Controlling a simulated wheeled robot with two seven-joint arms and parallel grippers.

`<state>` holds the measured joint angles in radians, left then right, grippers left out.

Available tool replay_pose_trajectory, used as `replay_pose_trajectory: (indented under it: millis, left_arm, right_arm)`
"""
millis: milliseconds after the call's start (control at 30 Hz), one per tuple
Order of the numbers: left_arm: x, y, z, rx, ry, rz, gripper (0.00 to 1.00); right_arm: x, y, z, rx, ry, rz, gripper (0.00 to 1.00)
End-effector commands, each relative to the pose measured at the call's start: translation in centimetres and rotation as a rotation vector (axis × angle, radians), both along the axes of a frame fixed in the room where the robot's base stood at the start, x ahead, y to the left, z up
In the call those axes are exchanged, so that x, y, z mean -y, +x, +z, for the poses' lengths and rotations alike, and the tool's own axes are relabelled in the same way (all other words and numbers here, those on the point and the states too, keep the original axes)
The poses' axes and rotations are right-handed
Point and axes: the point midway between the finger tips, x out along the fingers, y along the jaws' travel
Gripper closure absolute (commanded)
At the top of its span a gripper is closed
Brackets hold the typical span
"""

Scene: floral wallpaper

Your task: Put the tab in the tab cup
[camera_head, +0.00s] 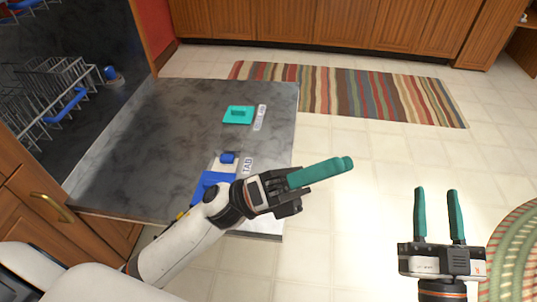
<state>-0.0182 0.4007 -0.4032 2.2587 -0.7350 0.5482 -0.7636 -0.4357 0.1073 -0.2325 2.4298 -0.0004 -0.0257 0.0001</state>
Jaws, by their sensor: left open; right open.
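A dark grey open appliance door lies flat, and a label reading TAB (247,165) is on it near its right edge. Beside the label is a small blue block (228,158) on a pale patch; I cannot tell whether it is the tab or part of the cup. A larger flat blue piece (210,183), perhaps the cup's lid, is just below and partly hidden by my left arm. My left gripper (345,164) is open and empty, right of the label, its fingers overlapping edge-on. My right gripper (436,190) is open and empty over the floor, fingers pointing up the picture.
A teal square piece (239,115) with its own label (260,117) sits farther up the door (150,140). A wire rack (60,95) and a small blue part (111,73) are at the left. A striped rug (350,95) and clear tiled floor (360,225) are at the right.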

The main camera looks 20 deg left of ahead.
Motion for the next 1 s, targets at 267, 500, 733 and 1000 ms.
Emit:
replay_pose_trajectory:
  millis: [267, 500, 733, 1000]
  left_arm:
    - [-8.7, 3.6, -3.2, -1.120, -1.003, -0.291, 0.56]
    - [-10.1, 3.6, -5.7, -1.348, -1.265, -0.403, 0.56]
    - [-10.0, 3.7, -5.7, -1.346, -1.261, -0.403, 0.56]
    - [-10.0, 3.7, -5.7, -1.345, -1.259, -0.402, 0.56]
  right_arm:
    - [0.0, 0.0, 0.0, 0.001, 0.000, 0.000, 0.58]
    - [0.0, 0.0, 0.0, 0.001, 0.000, 0.000, 0.58]
    - [0.0, 0.0, 0.0, 0.001, 0.001, 0.000, 0.58]
    - [0.0, 0.0, 0.0, -0.002, 0.000, 0.001, 0.58]
